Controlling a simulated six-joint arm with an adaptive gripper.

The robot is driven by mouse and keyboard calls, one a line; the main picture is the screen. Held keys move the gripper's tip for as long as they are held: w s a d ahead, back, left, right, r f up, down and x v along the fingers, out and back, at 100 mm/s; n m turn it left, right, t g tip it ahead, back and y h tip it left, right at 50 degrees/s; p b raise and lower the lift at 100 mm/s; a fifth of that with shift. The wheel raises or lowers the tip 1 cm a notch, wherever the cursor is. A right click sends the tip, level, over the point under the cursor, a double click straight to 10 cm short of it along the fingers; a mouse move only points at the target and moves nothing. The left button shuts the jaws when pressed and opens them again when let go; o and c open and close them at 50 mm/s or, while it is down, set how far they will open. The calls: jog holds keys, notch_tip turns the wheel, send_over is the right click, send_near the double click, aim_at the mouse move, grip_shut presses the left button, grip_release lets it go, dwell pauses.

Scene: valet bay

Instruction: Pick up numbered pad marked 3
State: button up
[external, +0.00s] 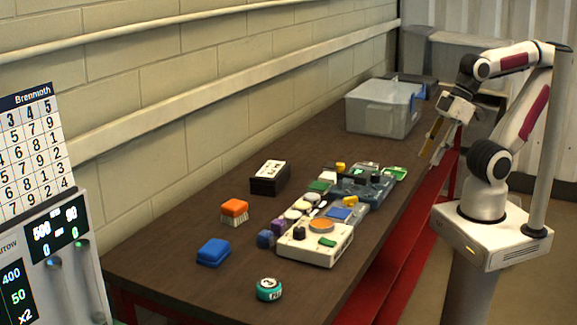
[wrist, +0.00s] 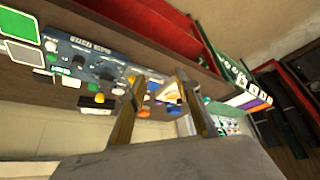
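A small round teal pad (external: 268,289) with a white top and dark marking sits near the front end of the brown table; the marking is too small to read surely, and I cannot tell whether it is the pad marked 3. My gripper (external: 434,153) hangs over the table's right edge, far behind and to the right of that pad. In the wrist view my gripper (wrist: 161,78) has its two fingers apart, with nothing held between them. I cannot make out the teal pad in the wrist view.
A cream panel (external: 309,252) and grey device (external: 362,190) with knobs fill mid-table. A blue block (external: 213,252), an orange-topped brush (external: 234,209) and a black box (external: 269,178) stand left. A clear bin (external: 379,110) is behind. Bare tabletop surrounds the teal pad.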

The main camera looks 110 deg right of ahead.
jog(key=o, duration=0.5)
jog(key=w+a+r+t+y, duration=0.15)
jog(key=w+a, duration=0.35)
jog(key=w, duration=0.5)
jog(key=w+a+t+y, duration=0.1)
jog(key=w+a+t, duration=0.1)
jog(key=w+a, duration=0.65)
jog(key=w+a+r+t+y, duration=0.1)
jog(key=w+a+t, duration=0.15)
jog(key=w, duration=1.05)
jog(key=w+a+f+m+h, duration=0.1)
jog(key=w+f+h, duration=0.1)
jog(key=w+f, duration=0.2)
jog(key=w+a+f+t+h, duration=0.1)
jog(key=w+a+f+h, duration=0.1)
jog(key=w+f, duration=0.2)
jog(key=w+a+f+m+h, duration=0.1)
jog(key=w+a+f+h, duration=0.1)
jog(key=w+f, duration=0.3)
notch_tip(320, 180, down, 4)
jog(key=shift+w+a+r+m, duration=0.1)
jog(key=shift+r+m, duration=0.15)
jog(key=shift+m, duration=0.05)
jog(key=shift+f+t+h, duration=0.3)
jog(key=shift+f+h, duration=0.05)
jog(key=shift+f, duration=0.45)
